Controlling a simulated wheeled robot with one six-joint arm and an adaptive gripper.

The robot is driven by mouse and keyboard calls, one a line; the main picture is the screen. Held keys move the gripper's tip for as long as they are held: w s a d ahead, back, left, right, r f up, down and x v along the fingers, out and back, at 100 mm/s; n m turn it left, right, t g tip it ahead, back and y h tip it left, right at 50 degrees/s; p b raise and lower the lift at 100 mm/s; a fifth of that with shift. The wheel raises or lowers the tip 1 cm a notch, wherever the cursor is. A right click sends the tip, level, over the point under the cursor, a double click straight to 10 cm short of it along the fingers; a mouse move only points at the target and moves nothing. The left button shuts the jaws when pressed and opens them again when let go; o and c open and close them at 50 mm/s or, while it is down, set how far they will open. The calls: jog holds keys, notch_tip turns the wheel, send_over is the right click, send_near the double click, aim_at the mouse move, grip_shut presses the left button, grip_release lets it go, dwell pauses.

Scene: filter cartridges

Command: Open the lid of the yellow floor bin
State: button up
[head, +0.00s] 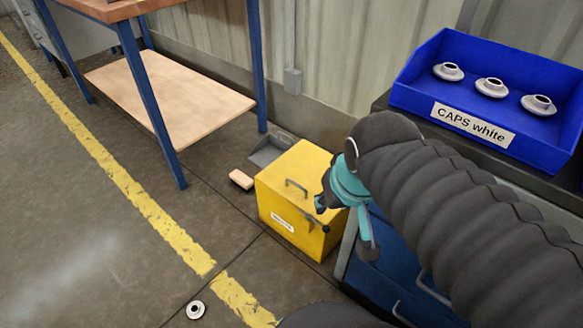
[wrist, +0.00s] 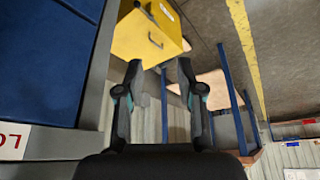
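The yellow floor bin (head: 282,212) stands on the floor between the workbench and the blue drawer cabinet. Its lid (head: 300,166) looks closed, with a dark handle (head: 297,187) on top and a white label on the front. My gripper (head: 345,222) is above and beside the bin's right side in the head view and hides part of it. In the wrist view my gripper (wrist: 159,65) is open and empty, fingers apart. The bin (wrist: 138,42) and its handle (wrist: 155,40) appear beyond the fingertips, apart from them.
A workbench shelf (head: 165,98) stands left of the bin. A loose cap (head: 195,309) lies on the floor. A blue tray (head: 560,145) of white caps sits on the right. Floor at left is free.

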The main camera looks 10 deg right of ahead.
jog(key=w+f+g+b, duration=0.2)
jog(key=w+f+b, duration=0.1)
jog(key=w+f, duration=0.35)
jog(key=n+g+h+b, duration=0.1)
jog(key=n+h+b, duration=0.1)
jog(key=n+b, duration=0.4)
send_near(298, 185)
jog(key=shift+n, duration=0.7)
jog(key=x, duration=0.8)
jog(key=shift+w+f, duration=0.1)
grip_shut()
